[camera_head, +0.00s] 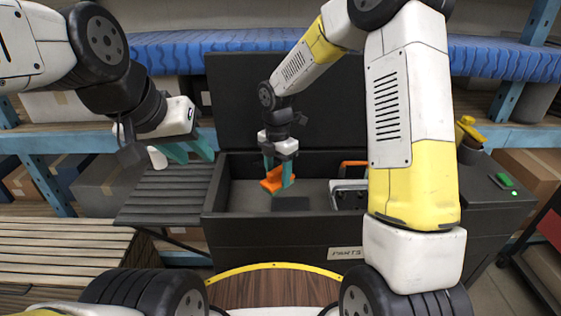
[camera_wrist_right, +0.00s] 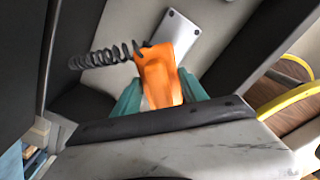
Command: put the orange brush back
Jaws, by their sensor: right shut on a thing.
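The orange brush (camera_head: 271,182) is between the teal fingers of my right gripper (camera_head: 279,175), which is shut on it. The gripper points down into the open black parts box (camera_head: 290,228), and the brush is inside the box opening, left of its middle. I cannot tell whether it touches the floor of the box. In the right wrist view the brush (camera_wrist_right: 158,78) shows between the fingertips, partly hidden by the gripper body. My left gripper (camera_head: 188,151) is open and appears empty above the slatted side shelf.
The box holds a dark block (camera_head: 291,205) and a grey item with an orange handle (camera_head: 350,192). A dark coil (camera_wrist_right: 105,57) and a pale plate (camera_wrist_right: 172,38) show beside the brush. The box lid (camera_head: 235,105) stands raised behind.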

